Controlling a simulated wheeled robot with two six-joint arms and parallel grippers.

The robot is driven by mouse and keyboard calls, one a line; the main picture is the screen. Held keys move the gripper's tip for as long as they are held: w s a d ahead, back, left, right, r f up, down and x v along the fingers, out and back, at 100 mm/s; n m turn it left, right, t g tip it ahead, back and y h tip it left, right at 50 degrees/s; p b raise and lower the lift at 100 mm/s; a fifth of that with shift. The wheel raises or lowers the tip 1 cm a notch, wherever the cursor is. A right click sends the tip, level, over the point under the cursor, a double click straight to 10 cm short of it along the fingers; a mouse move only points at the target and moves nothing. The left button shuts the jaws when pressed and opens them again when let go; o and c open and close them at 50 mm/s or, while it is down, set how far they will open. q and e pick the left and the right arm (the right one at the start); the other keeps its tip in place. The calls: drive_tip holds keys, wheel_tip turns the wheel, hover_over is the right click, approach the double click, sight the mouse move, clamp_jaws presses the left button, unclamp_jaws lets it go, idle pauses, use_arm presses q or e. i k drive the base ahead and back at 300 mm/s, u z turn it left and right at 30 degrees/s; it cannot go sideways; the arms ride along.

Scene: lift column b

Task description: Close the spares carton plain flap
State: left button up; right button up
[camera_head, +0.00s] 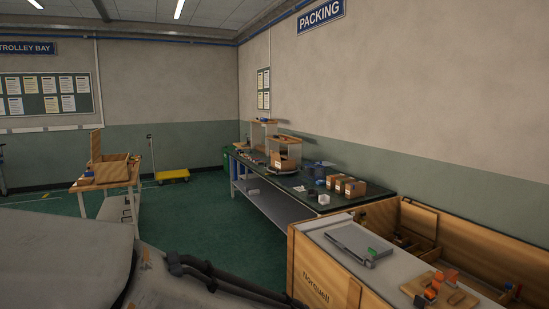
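An open brown carton or box (112,172) sits on a small wooden table at the left. One panel (95,146) stands upright at its left side. A smaller brown carton (285,162) is on the packing bench (330,207), and several small cartons (338,183) stand nearer on that bench. No readable label tells which one is the spares carton, and its plain flap cannot be made out at this distance. Neither of my grippers is in view.
A large wooden crate (318,274) fills the lower right, with a grey tray (359,243) on top. An open wooden compartment (470,243) lies behind it. A yellow trolley (172,175) stands at the back. Green floor (205,220) is clear between the small table and bench.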

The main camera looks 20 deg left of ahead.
sight(276, 156)
drive_tip(key=u, duration=0.2)
drive_tip(key=i, duration=0.7)
drive_tip(key=u, duration=0.85)
drive_tip(key=i, duration=1.95)
drive_tip(key=u, duration=0.45)
drive_tip(key=i, duration=1.95)
drive_tip(key=z, duration=0.5)
drive_tip(key=i, duration=1.95)
drive_tip(key=z, duration=0.65)
drive_tip(key=i, duration=0.45)
drive_tip(key=z, duration=0.15)
